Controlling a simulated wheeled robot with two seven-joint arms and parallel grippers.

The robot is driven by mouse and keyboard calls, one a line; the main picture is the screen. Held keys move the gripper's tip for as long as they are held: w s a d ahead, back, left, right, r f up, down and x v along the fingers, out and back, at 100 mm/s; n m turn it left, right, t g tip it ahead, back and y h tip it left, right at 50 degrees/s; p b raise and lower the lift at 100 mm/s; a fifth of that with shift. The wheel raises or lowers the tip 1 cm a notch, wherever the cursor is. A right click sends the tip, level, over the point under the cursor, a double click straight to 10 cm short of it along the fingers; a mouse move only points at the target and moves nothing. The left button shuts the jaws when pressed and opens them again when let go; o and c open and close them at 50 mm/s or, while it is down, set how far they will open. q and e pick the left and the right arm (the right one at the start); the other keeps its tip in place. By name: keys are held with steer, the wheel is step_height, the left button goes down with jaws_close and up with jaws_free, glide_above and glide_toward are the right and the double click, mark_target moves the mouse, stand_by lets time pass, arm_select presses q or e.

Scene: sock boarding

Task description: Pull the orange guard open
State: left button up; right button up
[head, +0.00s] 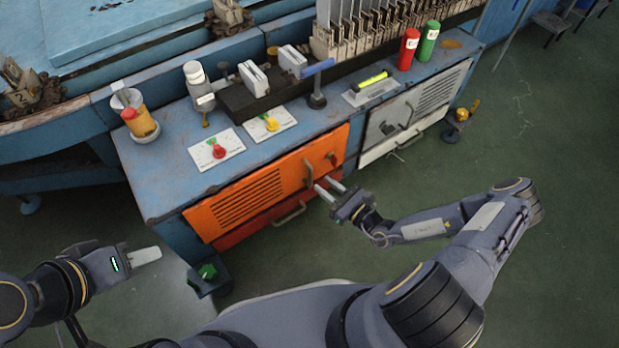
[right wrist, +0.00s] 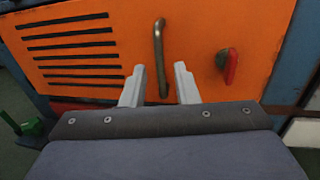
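The orange guard (head: 258,190) is a slotted panel on the front of the blue bench and looks closed. A metal handle (head: 308,174) stands upright near its right side, with a red latch knob (head: 331,159) to the right. In the right wrist view the handle (right wrist: 160,58) lies ahead between the fingers, and the red knob (right wrist: 229,66) hangs to the right. My right gripper (head: 327,188) is open and empty, just in front of the handle; I cannot tell whether a finger touches it. My left gripper (head: 158,254) is at the lower left, away from the guard.
The bench top (head: 170,185) holds two dial plates, bottles, a blue-handled lever (head: 317,90) and red and green cylinders. A grey slotted panel (head: 415,108) is right of the guard. A green pedal (head: 208,271) sits on the floor. The floor in front is mostly clear.

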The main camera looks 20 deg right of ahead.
mark_target(311, 187)
steer(key=b+x, duration=0.1)
steer(key=x, duration=0.5)
steer(key=shift+w+a+b, duration=0.15)
steer(key=shift+a+b, duration=0.05)
steer(key=shift+b, duration=0.2)
jaws_close()
